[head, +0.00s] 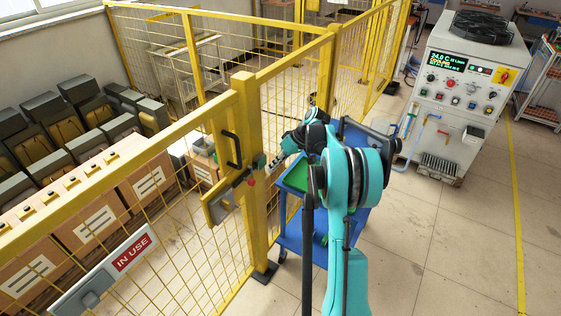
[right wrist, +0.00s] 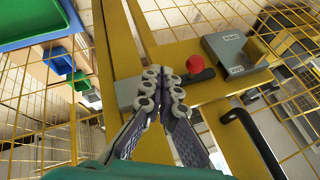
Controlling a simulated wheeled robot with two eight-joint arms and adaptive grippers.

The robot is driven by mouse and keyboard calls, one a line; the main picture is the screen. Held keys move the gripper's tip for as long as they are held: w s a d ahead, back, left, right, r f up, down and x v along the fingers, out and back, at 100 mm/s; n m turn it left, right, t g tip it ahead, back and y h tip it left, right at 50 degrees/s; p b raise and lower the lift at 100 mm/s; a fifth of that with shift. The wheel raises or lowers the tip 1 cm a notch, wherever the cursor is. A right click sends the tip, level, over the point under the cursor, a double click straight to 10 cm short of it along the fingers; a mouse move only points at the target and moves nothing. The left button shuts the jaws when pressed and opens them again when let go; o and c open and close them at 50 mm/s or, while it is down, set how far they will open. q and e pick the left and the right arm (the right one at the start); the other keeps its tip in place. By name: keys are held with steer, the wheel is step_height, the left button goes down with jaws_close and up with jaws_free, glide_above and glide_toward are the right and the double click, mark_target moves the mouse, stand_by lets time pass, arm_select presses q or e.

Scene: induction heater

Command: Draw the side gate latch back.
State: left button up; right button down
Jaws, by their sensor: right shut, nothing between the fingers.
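The side gate latch (right wrist: 203,76) is a dark bar with a red knob (right wrist: 195,64) on the yellow gate frame. In the head view the red knob (head: 251,182) shows below the black gate handle (head: 232,148). A grey housing (right wrist: 237,58) with two small labels, too blurred to read surely, sits beside the knob. My right gripper (right wrist: 164,78) is shut and empty, its fingertips just left of the knob in the wrist view. Whether they touch it I cannot tell. In the head view the right gripper (head: 269,163) is at the gate post. My left gripper is out of view.
The yellow mesh fence (head: 190,45) and gate post (head: 246,110) stand close to my right arm. A blue cart (head: 295,225) with a green tray is behind that arm. A control cabinet (head: 455,100) stands at the right.

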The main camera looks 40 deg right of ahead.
steer(key=shift+w+a+f+b, duration=0.1)
steer(key=shift+a+f+b, duration=0.2)
steer(key=shift+a, duration=0.5)
steer(key=shift+w+a+f+b, duration=0.1)
steer(key=shift+a+f, duration=0.25)
steer(key=shift+a, duration=0.45)
steer(key=shift+w+a+f+b, duration=0.1)
steer(key=shift+a+f+b, duration=0.2)
steer(key=shift+a, duration=0.5)
steer(key=shift+s, duration=0.1)
steer(key=s+a, duration=0.2)
steer(key=a, duration=0.4)
steer(key=shift+s, duration=0.3)
steer(key=shift+a, duration=0.1)
